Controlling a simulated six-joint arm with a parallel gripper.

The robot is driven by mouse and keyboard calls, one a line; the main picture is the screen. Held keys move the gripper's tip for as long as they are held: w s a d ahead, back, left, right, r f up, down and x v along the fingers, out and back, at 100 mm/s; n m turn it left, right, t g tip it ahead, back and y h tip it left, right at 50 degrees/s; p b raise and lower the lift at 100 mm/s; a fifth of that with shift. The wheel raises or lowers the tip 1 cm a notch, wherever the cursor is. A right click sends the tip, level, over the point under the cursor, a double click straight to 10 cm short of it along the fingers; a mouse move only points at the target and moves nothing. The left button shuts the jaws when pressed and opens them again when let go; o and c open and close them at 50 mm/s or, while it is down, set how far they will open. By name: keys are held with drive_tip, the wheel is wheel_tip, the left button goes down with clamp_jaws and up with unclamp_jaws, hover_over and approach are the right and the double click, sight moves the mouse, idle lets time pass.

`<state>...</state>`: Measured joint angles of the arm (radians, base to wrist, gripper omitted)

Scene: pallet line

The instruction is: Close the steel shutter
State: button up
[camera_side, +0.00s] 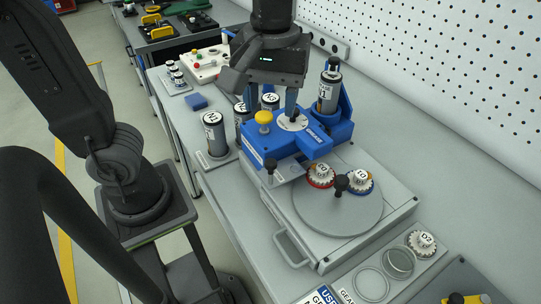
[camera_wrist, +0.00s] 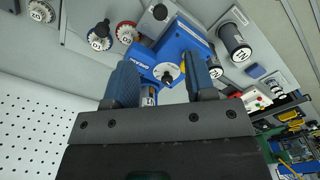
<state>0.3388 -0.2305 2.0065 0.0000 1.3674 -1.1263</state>
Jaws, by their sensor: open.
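A small grey plate (camera_side: 287,173) with a black knob, which looks like the steel shutter, sits at the front of the blue housing (camera_side: 262,147). In the wrist view the plate (camera_wrist: 150,25) and its knob show at the top, beside the blue body. I cannot tell how far it covers an opening. My gripper (camera_side: 267,108) is above the blue housing, pointing down, open and empty. In the wrist view its two blue fingers (camera_wrist: 160,78) stand apart over the housing's white round dial, clear of the plate.
A grey turntable (camera_side: 340,217) in front carries a red-rimmed gear (camera_side: 320,175), a blue-rimmed gear (camera_side: 359,181) and a black knob. A yellow button (camera_side: 264,118) rises from the housing. Labelled cylinders (camera_side: 214,135) stand left, one (camera_side: 328,92) in a blue holder at right.

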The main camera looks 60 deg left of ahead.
sight(271, 162)
wheel_tip(271, 162, down, 13)
drive_tip(key=shift+r, duration=0.1)
idle(0.3)
clamp_jaws()
idle(0.4)
